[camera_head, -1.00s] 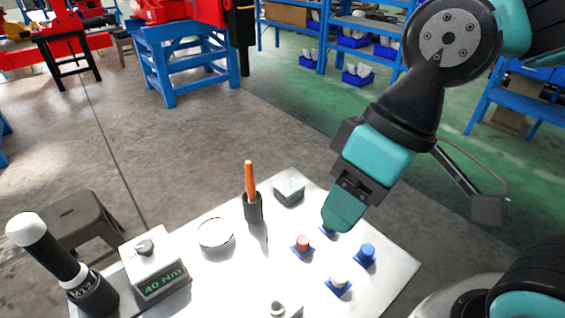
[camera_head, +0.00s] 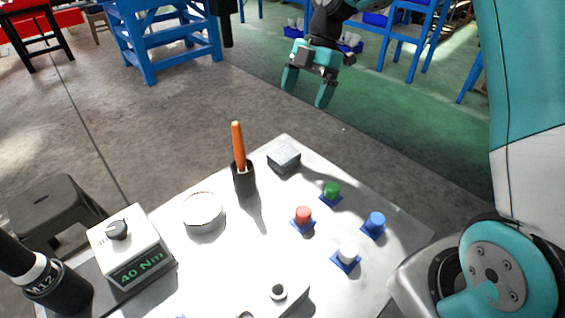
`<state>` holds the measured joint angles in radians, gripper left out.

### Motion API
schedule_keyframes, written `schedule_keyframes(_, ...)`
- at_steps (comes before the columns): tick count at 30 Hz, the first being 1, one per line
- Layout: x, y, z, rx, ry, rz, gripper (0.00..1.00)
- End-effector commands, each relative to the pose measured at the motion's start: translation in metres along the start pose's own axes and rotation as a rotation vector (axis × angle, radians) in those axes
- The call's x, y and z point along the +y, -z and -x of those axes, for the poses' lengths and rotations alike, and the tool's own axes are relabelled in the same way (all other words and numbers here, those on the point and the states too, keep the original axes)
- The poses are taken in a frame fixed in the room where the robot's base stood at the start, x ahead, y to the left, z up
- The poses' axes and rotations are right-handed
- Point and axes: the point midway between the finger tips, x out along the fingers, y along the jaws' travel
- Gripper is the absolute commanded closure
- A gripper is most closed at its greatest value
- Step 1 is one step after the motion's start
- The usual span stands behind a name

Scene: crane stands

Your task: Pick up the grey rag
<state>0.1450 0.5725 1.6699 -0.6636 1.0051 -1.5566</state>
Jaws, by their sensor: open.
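Nothing hides the rag.
A black holder (camera_head: 243,181) with an orange-handled tool stands left of the rag. Green (camera_head: 332,189), red (camera_head: 302,214), blue (camera_head: 375,222) and white (camera_head: 347,252) knobs on blue bases stand in front. A round white dish (camera_head: 202,210) and a 40 Nm box (camera_head: 131,247) are left.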

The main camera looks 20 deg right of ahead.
Motion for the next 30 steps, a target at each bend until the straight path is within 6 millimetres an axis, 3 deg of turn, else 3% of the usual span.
schedule_keyframes(12,0.000,0.003,-0.091,0.001,0.007,0.006,0.06)
schedule_keyframes(23,0.002,0.001,-0.125,0.001,0.005,0.005,0.06)
schedule_keyframes(30,0.003,-0.003,-0.160,0.001,0.005,0.004,0.06)
